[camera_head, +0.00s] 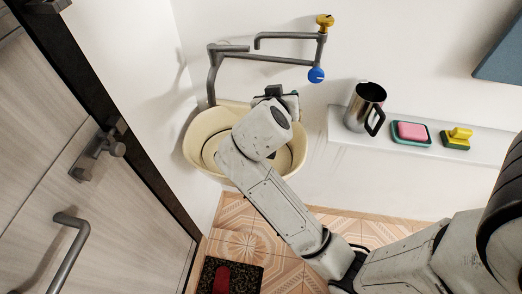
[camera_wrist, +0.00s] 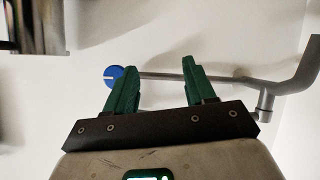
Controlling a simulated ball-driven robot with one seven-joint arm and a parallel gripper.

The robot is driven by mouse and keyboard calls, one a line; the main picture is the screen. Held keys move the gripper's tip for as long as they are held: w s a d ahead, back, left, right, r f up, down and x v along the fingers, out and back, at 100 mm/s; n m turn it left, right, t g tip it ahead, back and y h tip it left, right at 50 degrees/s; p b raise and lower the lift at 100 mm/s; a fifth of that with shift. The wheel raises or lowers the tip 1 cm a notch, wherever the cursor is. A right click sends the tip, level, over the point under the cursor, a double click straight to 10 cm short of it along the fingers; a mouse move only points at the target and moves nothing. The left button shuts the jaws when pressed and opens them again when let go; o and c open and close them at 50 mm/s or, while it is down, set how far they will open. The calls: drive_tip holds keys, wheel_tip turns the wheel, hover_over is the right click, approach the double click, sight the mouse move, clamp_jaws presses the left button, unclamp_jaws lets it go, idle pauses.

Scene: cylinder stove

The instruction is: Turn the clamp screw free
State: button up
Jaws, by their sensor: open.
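I cannot make out a clamp screw in either view. My gripper (camera_head: 277,97) is above the cream basin, largely hidden behind my own wrist in the head view. In the wrist view its green fingers (camera_wrist: 158,64) are apart with nothing between them. A round blue knob (camera_head: 316,75) sits at the lower joint of the grey wall pipe (camera_head: 275,56). The blue knob also shows in the wrist view (camera_wrist: 113,76), just left of the left fingertip. A yellow knob (camera_head: 325,20) sits higher on the pipe.
The basin (camera_head: 194,152) is below my gripper. A white shelf (camera_head: 480,146) on the right holds a metal mug (camera_head: 366,105), a pink sponge (camera_head: 411,131) and a yellow-green item (camera_head: 458,137). A door with a handle (camera_head: 70,250) stands left. A dark mat (camera_head: 250,277) lies on the tiled floor.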

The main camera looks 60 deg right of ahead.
drive_tip(key=a+f+n+t+y, duration=0.1)
drive_tip(key=a+f+n+y, duration=0.5)
drive_tip(key=a+f, duration=0.3)
drive_tip(key=shift+s+a+f+n+y, duration=0.3)
drive_tip(key=shift+f+y, duration=0.1)
drive_tip(key=shift+f, duration=0.3)
